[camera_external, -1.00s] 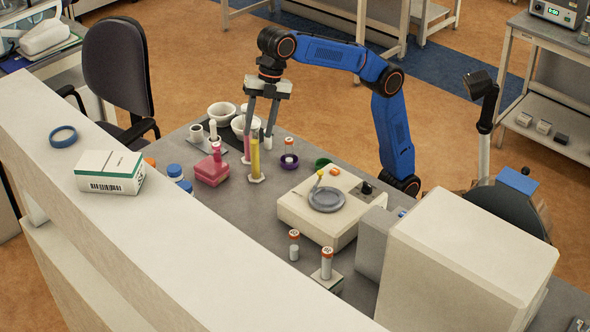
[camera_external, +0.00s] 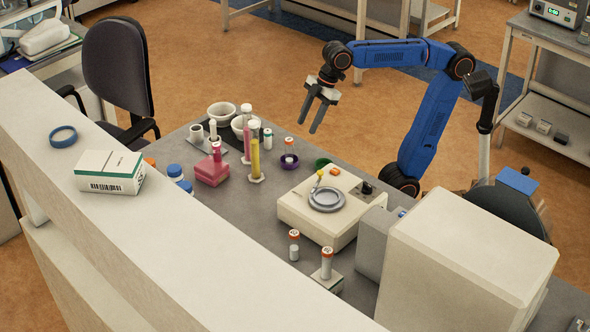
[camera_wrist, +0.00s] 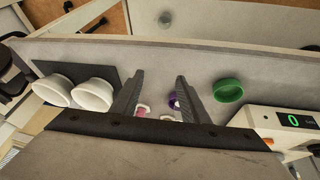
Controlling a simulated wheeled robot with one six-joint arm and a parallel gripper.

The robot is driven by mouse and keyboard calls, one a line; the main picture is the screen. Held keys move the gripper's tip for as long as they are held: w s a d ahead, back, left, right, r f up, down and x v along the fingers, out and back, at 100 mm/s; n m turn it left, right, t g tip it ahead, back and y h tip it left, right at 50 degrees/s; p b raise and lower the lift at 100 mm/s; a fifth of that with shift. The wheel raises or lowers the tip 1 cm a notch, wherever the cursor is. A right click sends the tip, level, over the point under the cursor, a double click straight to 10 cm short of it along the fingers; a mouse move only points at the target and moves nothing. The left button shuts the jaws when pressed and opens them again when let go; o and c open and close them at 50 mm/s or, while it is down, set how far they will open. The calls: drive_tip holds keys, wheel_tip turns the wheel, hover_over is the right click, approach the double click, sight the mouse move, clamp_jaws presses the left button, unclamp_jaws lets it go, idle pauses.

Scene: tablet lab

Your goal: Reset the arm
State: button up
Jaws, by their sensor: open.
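My blue arm (camera_external: 430,125) stands at the right of the grey bench and reaches left and up. My gripper (camera_external: 314,118) hangs in the air above the bench's back edge, with its two grey fingers apart and nothing between them. In the wrist view the two dark fingers (camera_wrist: 158,85) point away over the bench. A small purple dish (camera_wrist: 172,101) shows between them, below on the bench, along with part of a pink item.
White bowls (camera_external: 222,112), a pink block (camera_external: 212,172) and yellow tube (camera_external: 255,160) stand at the bench's left. A white balance (camera_external: 305,212), vials (camera_external: 327,263) and a large white box (camera_external: 470,262) stand to the right. A green dish (camera_wrist: 228,91) lies beside the balance.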

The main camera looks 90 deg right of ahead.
drive_tip(key=s+d+f+m, duration=0.2)
drive_tip(key=s+d+f, duration=0.2)
drive_tip(key=f, duration=0.3)
drive_tip(key=s+d+f+m+h, duration=0.1)
drive_tip(key=s+d+f+m, duration=0.2)
drive_tip(key=s+f, duration=0.4)
drive_tip(key=s+d+f+m, duration=0.2)
drive_tip(key=s+d+f, duration=0.2)
drive_tip(key=f, duration=0.5)
drive_tip(key=shift+s+d+f+h, duration=0.15)
drive_tip(key=shift+s+d+h, duration=0.25)
drive_tip(key=shift+s, duration=0.25)
